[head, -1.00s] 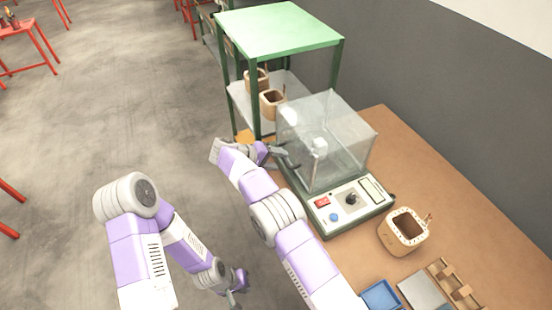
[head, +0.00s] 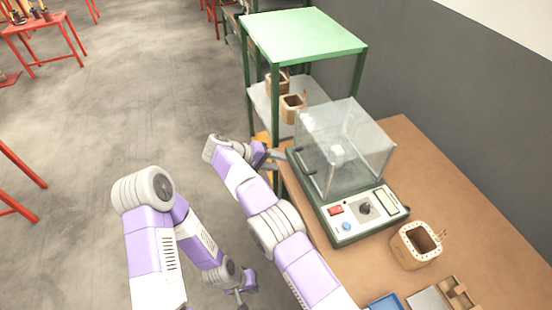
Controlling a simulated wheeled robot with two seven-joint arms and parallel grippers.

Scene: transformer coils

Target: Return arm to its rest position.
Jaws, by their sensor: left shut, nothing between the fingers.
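My left arm (head: 150,245) is bent at the lower left, purple and white. Its gripper (head: 240,292) hangs low over the floor, left of the table, shut and empty. My right arm (head: 270,230) reaches up along the table's left edge. Its gripper (head: 275,160) is beside the left side of the tester's clear cover (head: 345,150). Its fingers look apart, with nothing seen between them. The cover is down over the tester (head: 365,210), which has a red switch, a dark knob and a blue button.
A green-topped shelf (head: 305,35) behind the tester holds two coils (head: 292,108). Another coil (head: 417,244) stands on the brown table (head: 455,195) right of the tester. A blue tray (head: 385,302) is at the front edge. Grey floor (head: 110,110) lies open at left.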

